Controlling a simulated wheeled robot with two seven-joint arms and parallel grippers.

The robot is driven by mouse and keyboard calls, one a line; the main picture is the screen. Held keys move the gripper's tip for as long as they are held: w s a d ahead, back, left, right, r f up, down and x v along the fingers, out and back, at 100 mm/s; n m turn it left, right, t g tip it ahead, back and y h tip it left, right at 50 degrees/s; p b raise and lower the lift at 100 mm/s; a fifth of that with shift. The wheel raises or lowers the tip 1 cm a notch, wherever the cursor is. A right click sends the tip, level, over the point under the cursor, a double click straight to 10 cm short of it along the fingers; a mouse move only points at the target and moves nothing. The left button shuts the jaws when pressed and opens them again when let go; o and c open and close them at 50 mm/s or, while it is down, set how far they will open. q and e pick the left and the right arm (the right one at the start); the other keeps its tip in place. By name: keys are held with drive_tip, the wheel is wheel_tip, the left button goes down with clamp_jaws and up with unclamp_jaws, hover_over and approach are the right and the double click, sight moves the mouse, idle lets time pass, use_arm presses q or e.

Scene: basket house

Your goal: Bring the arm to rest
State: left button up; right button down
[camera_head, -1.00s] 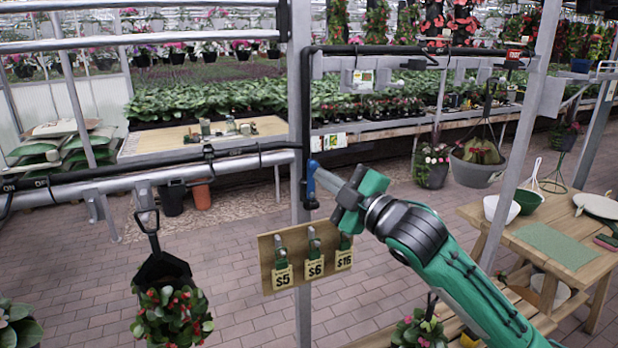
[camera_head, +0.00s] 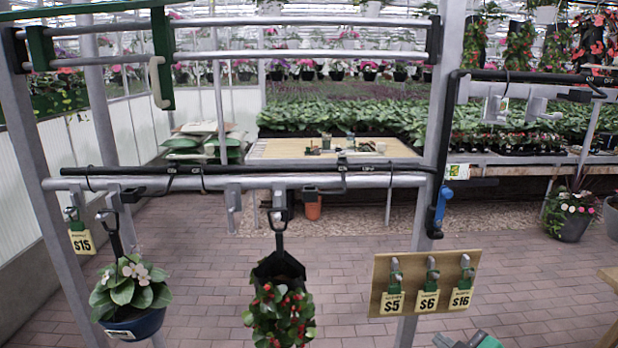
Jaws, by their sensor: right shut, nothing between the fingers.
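My right gripper (camera_head: 445,340) shows only at the bottom edge, right of centre, as a grey tip and a green part. It is shut and empty, below the wooden price board (camera_head: 424,283) and apart from it. Most of my right arm is out of the picture. My left gripper is not in view.
A grey rack with a horizontal rail (camera_head: 330,181) stands in front. A plant in a blue pot (camera_head: 135,327) and a red-flowered plant (camera_head: 280,315) hang from it. A grey post (camera_head: 440,130) stands right of centre. Brick floor (camera_head: 530,270) lies open at the right.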

drive_tip(key=s+a+f+m+g+h, duration=0.25)
drive_tip(key=s+f+m+g, duration=0.65)
drive_tip(key=s+f, duration=1.5)
wheel_tip(320, 180, down, 30)
drive_tip(key=s+n+g, duration=0.2)
drive_tip(key=s+d+f+g, duration=0.1)
drive_tip(key=s+d+f, duration=0.2)
drive_tip(key=s+f, duration=1.5)
drive_tip(key=shift+s+d+f+g, duration=0.15)
drive_tip(key=shift+s+f+g, duration=0.15)
drive_tip(key=shift+s+f, duration=0.15)
